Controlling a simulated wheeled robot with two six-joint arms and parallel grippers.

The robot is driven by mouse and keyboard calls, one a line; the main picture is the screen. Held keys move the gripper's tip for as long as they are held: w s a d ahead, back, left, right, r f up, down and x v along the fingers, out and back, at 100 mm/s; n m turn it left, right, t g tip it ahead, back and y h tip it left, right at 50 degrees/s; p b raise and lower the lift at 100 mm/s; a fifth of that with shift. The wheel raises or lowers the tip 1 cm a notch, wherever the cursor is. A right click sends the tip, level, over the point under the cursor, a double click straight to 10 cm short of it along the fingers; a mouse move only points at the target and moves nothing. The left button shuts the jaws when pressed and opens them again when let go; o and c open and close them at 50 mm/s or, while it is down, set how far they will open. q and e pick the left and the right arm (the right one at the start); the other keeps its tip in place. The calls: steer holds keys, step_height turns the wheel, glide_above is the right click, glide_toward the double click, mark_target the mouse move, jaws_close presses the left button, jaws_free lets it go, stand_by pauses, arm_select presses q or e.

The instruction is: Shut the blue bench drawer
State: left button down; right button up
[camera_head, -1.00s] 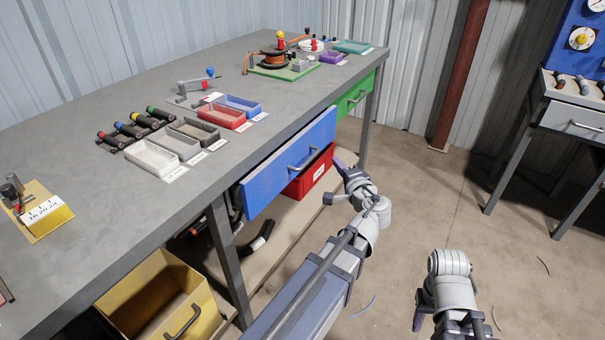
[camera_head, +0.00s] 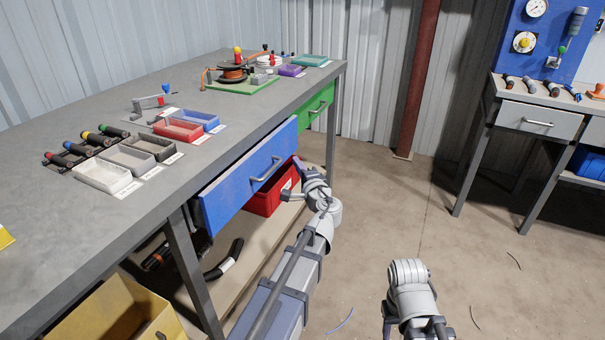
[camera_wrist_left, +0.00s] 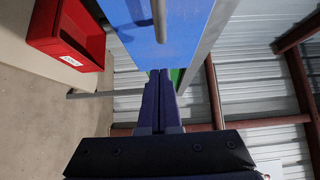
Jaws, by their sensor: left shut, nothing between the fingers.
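The blue drawer (camera_head: 245,180) is under the near side of the grey bench, and its front stands out a little from the bench edge. Its bar handle (camera_head: 267,169) is grey. My left gripper (camera_head: 299,163) is just past the lower right end of the drawer front, partly hidden by its own wrist. In the left wrist view its dark fingers (camera_wrist_left: 158,74) are together with nothing between them, and their tips are close to the edge of the blue panel (camera_wrist_left: 165,25). I cannot tell whether they touch it. My right forearm shows at the bottom, but its fingers do not.
A green drawer (camera_head: 316,107) is beyond the blue one. A red bin (camera_head: 264,203) is on the shelf below, and a yellow bin (camera_head: 185,310) is at the lower left. Trays and tools are on the bench top (camera_head: 60,205). The floor to the right is mostly clear.

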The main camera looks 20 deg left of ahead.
mark_target(272, 159)
arm_select(q)
steer(key=shift+w+a, duration=0.3)
steer(key=shift+a, duration=0.6)
steer(key=shift+w+a, duration=0.3)
steer(key=shift+a, duration=0.55)
steer(key=shift+w+a, duration=0.3)
steer(key=shift+a, duration=0.6)
steer(key=shift+a, duration=0.1)
steer(key=shift+w+a, duration=0.2)
steer(key=shift+a, duration=2.1)
arm_select(e)
steer(key=shift+d, duration=0.1)
